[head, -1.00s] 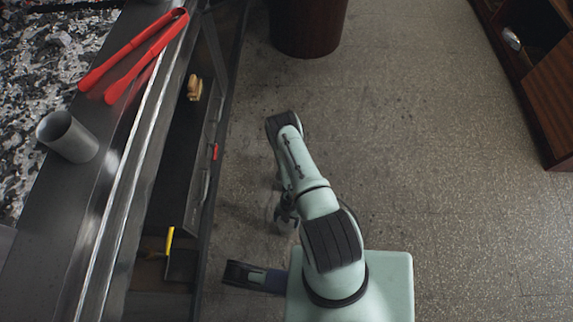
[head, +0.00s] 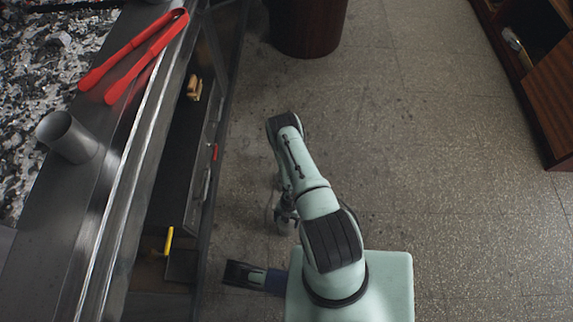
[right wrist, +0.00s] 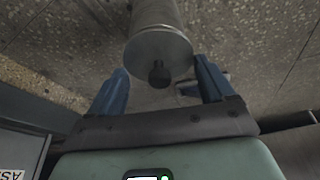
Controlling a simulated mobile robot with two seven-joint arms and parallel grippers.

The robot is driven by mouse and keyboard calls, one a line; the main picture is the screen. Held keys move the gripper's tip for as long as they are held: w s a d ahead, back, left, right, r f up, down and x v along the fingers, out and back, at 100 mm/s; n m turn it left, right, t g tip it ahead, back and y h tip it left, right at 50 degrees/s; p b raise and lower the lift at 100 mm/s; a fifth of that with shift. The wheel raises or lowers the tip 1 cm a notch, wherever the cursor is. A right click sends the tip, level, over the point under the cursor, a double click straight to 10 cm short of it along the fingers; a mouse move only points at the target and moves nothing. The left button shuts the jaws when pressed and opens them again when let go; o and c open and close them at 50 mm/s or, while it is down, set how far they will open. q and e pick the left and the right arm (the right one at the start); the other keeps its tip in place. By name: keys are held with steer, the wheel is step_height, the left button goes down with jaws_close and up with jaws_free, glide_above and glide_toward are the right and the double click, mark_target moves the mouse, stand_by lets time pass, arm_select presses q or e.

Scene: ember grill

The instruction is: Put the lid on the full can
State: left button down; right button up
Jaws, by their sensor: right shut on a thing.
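In the right wrist view my right gripper (right wrist: 160,84) has its two blue fingers on either side of a round grey lid (right wrist: 146,49) with a dark knob. It is shut on the lid. A grey cylinder (right wrist: 155,12) runs away behind the lid; I cannot tell whether the two touch. In the head view the right gripper (head: 284,214) is low over the floor, mostly hidden by my forearm. A steel can (head: 68,138) stands on the counter at the left, open at the top; its contents cannot be made out.
Red tongs (head: 137,55) lie on the steel counter (head: 99,180) beside the ember bed (head: 38,65). An open drawer or shelf below holds a yellow-handled tool (head: 169,240). A brown bin (head: 307,25) stands at the back and a wooden cabinet (head: 555,95) at the right. The floor between is clear.

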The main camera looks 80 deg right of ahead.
stand_by(0.4)
steer(key=o, duration=0.9)
steer(key=shift+r+p, duration=1.45)
steer(key=shift+r, duration=0.05)
steer(key=shift+r+p, duration=1.55)
steer(key=shift+r, duration=0.5)
jaws_close()
